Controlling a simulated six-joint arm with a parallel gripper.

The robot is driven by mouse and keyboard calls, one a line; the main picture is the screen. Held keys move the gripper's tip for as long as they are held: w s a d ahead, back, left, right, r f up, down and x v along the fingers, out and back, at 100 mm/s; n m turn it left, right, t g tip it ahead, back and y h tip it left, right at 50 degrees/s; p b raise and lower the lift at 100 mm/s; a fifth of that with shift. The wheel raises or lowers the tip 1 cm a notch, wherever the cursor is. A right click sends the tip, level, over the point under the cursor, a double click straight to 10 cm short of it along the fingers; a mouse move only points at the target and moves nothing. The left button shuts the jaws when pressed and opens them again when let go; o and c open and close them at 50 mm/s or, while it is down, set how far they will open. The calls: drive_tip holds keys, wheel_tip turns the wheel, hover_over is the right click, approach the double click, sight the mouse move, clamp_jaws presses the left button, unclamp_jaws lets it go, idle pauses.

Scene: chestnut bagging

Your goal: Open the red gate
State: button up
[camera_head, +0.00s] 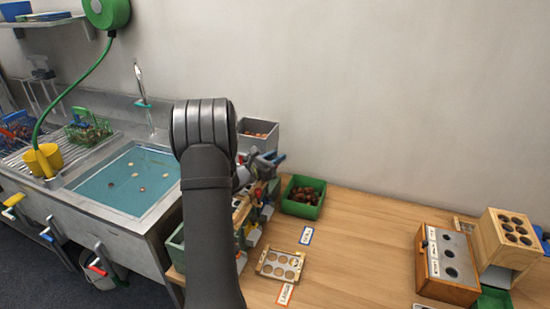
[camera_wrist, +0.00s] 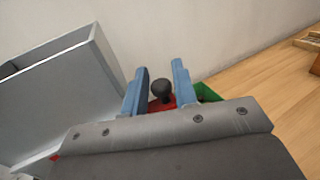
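In the wrist view the red gate (camera_wrist: 157,105) shows as a small patch of red below a dark round knob (camera_wrist: 162,88). My gripper's two blue fingers (camera_wrist: 160,78) are apart, one on each side of the knob. A gap shows between the knob and the fingers, and I cannot tell whether either touches it. In the head view my gripper (camera_head: 270,158) is at the grey hopper, partly hidden behind my arm. The gate cannot be made out there.
The grey hopper (camera_head: 262,130) holds chestnuts, and its wall (camera_wrist: 65,90) fills the wrist view's left. A green bin (camera_head: 303,210) of chestnuts stands right of my gripper. A tray with round holes (camera_head: 262,265) lies in front. The table's middle is clear. A sink (camera_head: 110,205) is left.

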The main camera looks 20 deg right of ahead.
clamp_jaws()
drive_tip(key=s+d, duration=0.3)
drive_tip(key=shift+s+d, duration=0.3)
unclamp_jaws()
drive_tip(key=shift+a, duration=0.15)
drive_tip(key=v, duration=1.7)
